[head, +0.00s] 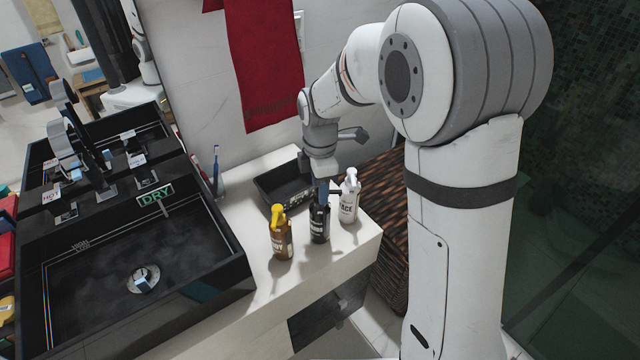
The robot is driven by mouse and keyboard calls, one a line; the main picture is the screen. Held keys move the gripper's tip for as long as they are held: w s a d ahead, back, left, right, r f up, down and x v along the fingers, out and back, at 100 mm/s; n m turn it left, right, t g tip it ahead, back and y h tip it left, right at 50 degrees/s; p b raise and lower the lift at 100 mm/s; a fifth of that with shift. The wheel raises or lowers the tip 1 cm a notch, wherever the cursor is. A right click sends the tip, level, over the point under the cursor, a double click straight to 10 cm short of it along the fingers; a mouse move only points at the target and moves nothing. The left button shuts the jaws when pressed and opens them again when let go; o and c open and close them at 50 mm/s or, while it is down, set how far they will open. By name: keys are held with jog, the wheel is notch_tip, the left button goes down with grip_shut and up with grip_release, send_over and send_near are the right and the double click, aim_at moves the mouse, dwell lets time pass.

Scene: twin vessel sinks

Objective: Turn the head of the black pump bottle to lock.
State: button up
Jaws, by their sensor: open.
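The black pump bottle (319,224) stands upright on the white counter, between an amber bottle with a yellow pump head (281,236) and a white pump bottle (349,198). My gripper (322,193) reaches down from above to the top of the black bottle. Its jaws are open and lie at or around the pump head. The fingers largely hide the head, so I cannot tell which way its nozzle points or whether the fingers touch it.
The amber and white bottles stand close on either side. A black tray (285,184) lies behind, with a cup holding toothbrushes (216,172) to its left. A black sink (146,262) fills the left. The counter's front edge (325,266) is near the bottles. A red towel (262,70) hangs behind.

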notch_tip(320, 180, up, 7)
jog(key=shift+r, duration=0.4)
dwell(0.4)
jog(key=shift+s+d, duration=0.1)
jog(key=s+d+m+t, duration=0.1)
jog(key=s+d+m, duration=0.6)
jog(key=s+m, duration=0.3)
jog(key=s+d+r+m+t, duration=0.1)
jog(key=s+d+m, duration=0.6)
jog(key=s+m, duration=0.3)
jog(key=shift+r+m+t, duration=0.25)
jog(key=shift+m+t, duration=0.15)
jog(key=shift+m, duration=0.1)
jog(key=shift+s, duration=0.1)
